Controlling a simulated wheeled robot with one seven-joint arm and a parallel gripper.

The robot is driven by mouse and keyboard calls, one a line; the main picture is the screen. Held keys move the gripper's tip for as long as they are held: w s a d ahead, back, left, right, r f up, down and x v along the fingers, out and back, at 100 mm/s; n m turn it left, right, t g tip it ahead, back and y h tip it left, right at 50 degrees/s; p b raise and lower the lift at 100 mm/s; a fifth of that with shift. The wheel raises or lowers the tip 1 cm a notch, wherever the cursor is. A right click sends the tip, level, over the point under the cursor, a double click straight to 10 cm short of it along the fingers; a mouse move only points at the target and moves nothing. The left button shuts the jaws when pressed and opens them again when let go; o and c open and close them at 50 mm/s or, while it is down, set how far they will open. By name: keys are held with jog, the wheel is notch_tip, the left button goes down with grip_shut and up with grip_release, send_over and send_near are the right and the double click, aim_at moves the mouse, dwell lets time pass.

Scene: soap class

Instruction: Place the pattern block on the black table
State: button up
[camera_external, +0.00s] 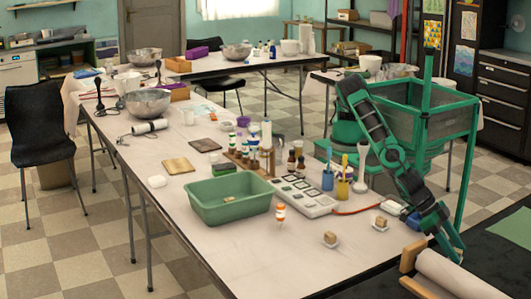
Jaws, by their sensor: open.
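I cannot tell for sure which thing is the pattern block. Small brown blocks sit on white dishes near the white table's right end, one at the front (330,238) and one farther right (380,222). Flat tan (178,165) and dark brown (204,145) slabs lie farther left. My gripper (455,252) is open, pointing down near the black table's left side, to the right of the small blocks. I see nothing held, though its fingertips are small in view.
The long white table (225,255) carries a green basin (230,198), bottles, a white tray (305,197) and cups. A paper roll (455,275) on a wooden holder lies just below my gripper. A green-framed mesh cart (430,110) stands behind my arm.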

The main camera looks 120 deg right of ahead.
jog(key=v, duration=1.1)
jog(key=shift+d+r, duration=0.1)
